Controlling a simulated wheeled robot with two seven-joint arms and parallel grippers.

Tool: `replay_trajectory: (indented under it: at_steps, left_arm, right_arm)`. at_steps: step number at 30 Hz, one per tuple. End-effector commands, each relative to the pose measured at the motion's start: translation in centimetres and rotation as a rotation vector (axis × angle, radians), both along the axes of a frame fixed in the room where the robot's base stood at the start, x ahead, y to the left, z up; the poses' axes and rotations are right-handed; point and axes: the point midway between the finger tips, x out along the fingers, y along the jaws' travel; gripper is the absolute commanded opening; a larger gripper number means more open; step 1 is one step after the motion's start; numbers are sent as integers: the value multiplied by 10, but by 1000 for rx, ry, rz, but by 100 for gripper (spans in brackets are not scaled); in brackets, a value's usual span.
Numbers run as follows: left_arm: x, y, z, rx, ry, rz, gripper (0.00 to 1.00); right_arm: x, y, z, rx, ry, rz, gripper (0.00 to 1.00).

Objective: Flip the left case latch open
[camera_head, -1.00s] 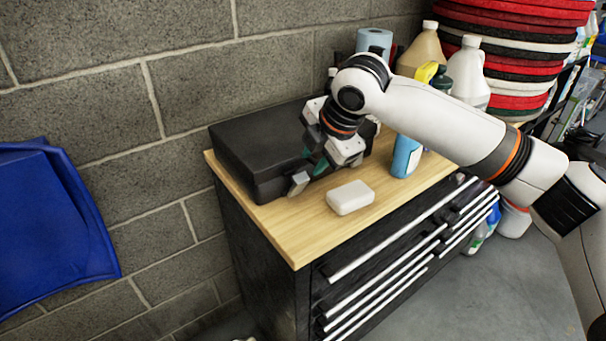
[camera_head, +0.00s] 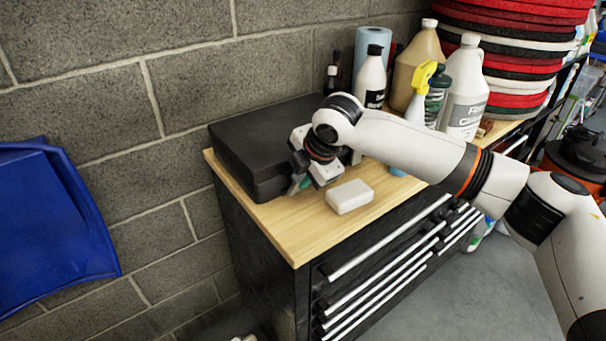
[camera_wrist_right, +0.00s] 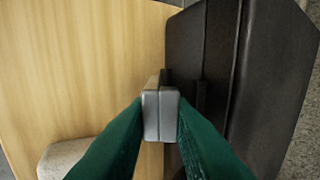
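The black case (camera_head: 255,140) lies closed on the wooden top of the tool cabinet. It also shows in the wrist view (camera_wrist_right: 275,75), with its front edge running up the picture. A small dark raised piece (camera_wrist_right: 201,97) on that edge may be a latch; I cannot tell if it is flipped. My right gripper (camera_head: 296,188) is low at the case's front side. In the wrist view its green fingers have their grey tips (camera_wrist_right: 160,115) together, just beside the case edge, with nothing visible between them. Whether they touch the case is unclear. My left gripper is out of view.
A white block (camera_head: 349,197) lies on the wooden top (camera_head: 290,236), close in front of my right gripper. Bottles and jugs (camera_head: 465,90) and a blue paper roll (camera_head: 371,50) stand behind my right arm. The front left part of the top is clear.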

Motion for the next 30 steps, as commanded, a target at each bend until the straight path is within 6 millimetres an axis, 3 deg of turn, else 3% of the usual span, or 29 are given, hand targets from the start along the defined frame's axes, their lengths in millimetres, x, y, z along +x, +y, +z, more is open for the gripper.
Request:
replay_trajectory:
  at_steps: [14,30]
  left_arm:
    - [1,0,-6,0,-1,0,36]
    - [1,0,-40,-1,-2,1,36]
  right_arm:
    - [-7,-6,-7,71,-97,1,0]
    - [-22,-16,-27,289,-397,0,0]
